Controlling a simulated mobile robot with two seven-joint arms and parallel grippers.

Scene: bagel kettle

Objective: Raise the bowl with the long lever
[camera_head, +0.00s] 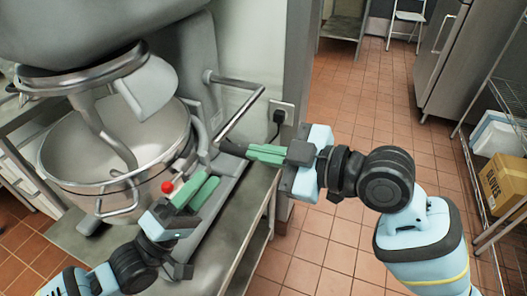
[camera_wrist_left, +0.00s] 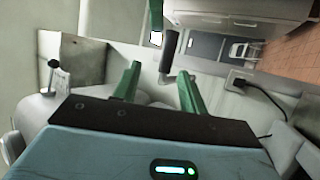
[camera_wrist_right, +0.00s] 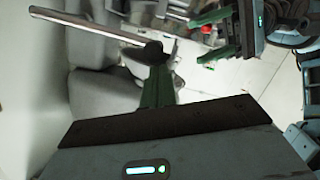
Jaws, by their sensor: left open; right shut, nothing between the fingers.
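The steel bowl (camera_head: 70,150) of the large grey mixer sits under its head, with the beater reaching into it. The long lever (camera_head: 240,84) is a bent metal rod on the mixer's right side. Its dark grip (camera_wrist_left: 168,55) shows beyond my left fingertips. My right gripper (camera_head: 247,150) is shut and empty, its green fingertips at the lever's grip end; the rod (camera_wrist_right: 100,27) crosses in front of them in the right wrist view. I cannot tell whether they touch. My left gripper (camera_head: 205,178) is open and empty, right of the bowl and below the lever.
A red knob (camera_head: 167,187) on the mixer is close to my left gripper. A socket with a black plug (camera_head: 279,116) is on the wall behind the lever. The steel table (camera_head: 225,240) has bare room in front. Open tiled floor lies to the right.

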